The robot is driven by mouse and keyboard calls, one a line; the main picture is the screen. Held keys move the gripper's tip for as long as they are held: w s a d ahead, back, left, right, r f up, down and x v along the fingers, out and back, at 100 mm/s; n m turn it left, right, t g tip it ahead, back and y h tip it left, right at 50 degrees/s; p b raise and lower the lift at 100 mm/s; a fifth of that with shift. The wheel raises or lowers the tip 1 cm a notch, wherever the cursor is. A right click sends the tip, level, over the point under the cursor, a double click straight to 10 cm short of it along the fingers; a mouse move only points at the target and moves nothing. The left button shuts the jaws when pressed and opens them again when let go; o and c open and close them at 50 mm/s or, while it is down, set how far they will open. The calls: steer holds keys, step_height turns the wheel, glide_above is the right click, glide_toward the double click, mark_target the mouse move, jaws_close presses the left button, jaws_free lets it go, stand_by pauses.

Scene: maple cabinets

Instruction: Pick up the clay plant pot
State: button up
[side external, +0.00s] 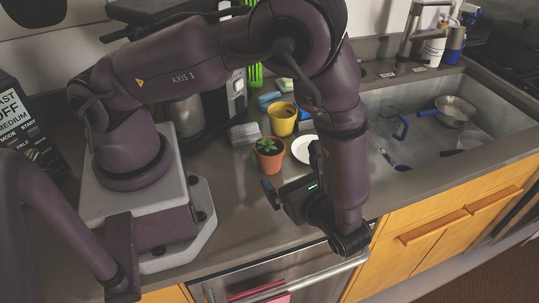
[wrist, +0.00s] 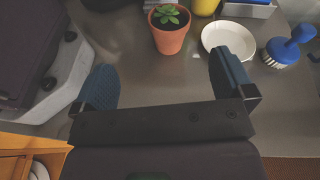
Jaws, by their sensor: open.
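The clay plant pot (side external: 268,156) is orange-brown with a green succulent in it and stands upright on the grey counter. In the wrist view the clay plant pot (wrist: 169,36) is at the top middle, beyond my fingers and apart from them. My gripper (side external: 292,188) hangs over the front part of the counter, on the near side of the pot. In the wrist view my gripper (wrist: 162,82) has its two blue fingers spread wide with only bare counter between them. In the side view part of the gripper is hidden by my own wrist.
A white plate (side external: 304,149) lies right of the pot, and a yellow pot (side external: 283,119) stands behind it. A blue scrub brush (wrist: 288,46) is farther right. The sink (side external: 437,125) opens at right. The counter before the pot is clear.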

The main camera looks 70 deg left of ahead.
mark_target(273, 161)
steer(key=f+m+t+y, duration=0.1)
steer(key=f+m, duration=0.1)
steer(key=s+f+m+t+y, duration=0.1)
steer(key=f+m+t, duration=0.1)
steer(key=f, duration=0.1)
steer(key=shift+s+f+t+y, duration=0.15)
steer(key=shift+f+t+y, duration=0.1)
steer(key=shift+t+y, duration=0.05)
steer(key=a, duration=0.4)
steer(key=w+a, duration=0.1)
steer(key=a, duration=0.7)
steer(key=shift+w+a+f, duration=0.15)
steer(key=shift+w+a, duration=0.05)
steer(key=shift+a, duration=0.15)
steer(key=c, duration=1.1)
